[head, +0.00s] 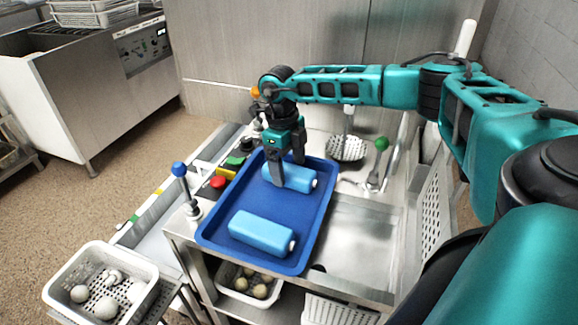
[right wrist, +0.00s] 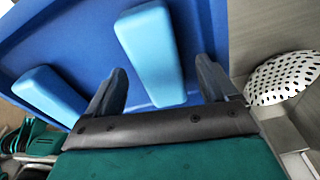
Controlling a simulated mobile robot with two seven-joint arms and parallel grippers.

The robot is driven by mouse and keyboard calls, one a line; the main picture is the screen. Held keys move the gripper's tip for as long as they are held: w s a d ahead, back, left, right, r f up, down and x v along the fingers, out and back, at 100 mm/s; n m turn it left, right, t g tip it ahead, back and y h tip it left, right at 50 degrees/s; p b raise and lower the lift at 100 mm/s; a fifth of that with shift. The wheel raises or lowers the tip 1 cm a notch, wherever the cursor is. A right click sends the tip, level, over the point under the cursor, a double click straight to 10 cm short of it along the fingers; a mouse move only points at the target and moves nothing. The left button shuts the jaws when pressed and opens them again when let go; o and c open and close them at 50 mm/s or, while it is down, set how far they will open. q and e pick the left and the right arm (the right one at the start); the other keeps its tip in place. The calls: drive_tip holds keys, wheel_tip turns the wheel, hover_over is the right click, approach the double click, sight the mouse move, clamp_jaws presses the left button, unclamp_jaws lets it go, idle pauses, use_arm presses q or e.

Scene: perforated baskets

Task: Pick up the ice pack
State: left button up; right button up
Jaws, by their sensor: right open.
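Two light blue ice packs lie on a dark blue tray (head: 213,237). The nearer ice pack (head: 261,234) lies across the tray's front part. The farther ice pack (head: 300,178) lies toward the back, partly hidden by my right gripper (head: 288,172). In the right wrist view, one ice pack (right wrist: 152,50) extends between the two fingers of my right gripper (right wrist: 160,88), with a gap visible on each side. The other ice pack (right wrist: 50,93) lies to the left, outside the fingers. The right gripper is open. My left gripper is not in view.
A blue-knobbed lever (head: 179,170) stands left of the tray and a green-knobbed lever (head: 381,144) right of it. A perforated scoop (head: 347,148) lies behind. A white basket (head: 60,290) holds pale round items at lower left. Bare metal counter (head: 355,240) is right of the tray.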

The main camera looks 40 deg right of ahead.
drive_tip(key=shift+s+f, duration=0.1)
drive_tip(key=shift+f, duration=0.75)
drive_tip(key=shift+c, duration=0.3)
drive_tip(key=shift+r, duration=0.1)
drive_tip(key=c, duration=1.2)
